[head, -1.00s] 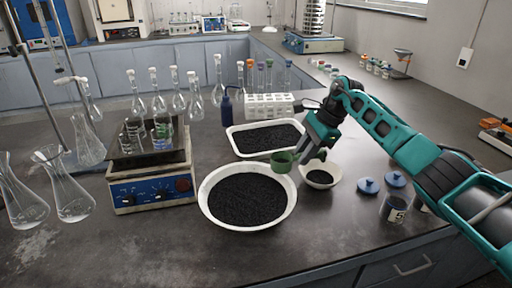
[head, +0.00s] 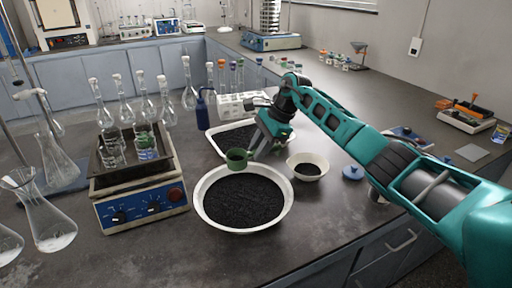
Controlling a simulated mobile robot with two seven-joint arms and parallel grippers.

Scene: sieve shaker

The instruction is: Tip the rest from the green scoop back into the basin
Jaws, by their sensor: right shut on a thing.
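The green scoop (head: 237,159) is a small cup, held by my right gripper (head: 255,150) over the far rim of the white basin. The gripper is shut on it. The scoop looks roughly upright; what is inside it is hard to make out. The round white basin (head: 287,210) stands on the dark bench and holds black granules. My left gripper is not in view.
A white rectangular tray (head: 219,146) of black granules lies behind the basin. A small white bowl (head: 322,163) with black granules stands to its right. A blue-fronted shaker with beakers (head: 142,207) stands at left. A blue lid (head: 352,173) lies to the right. The bench front is clear.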

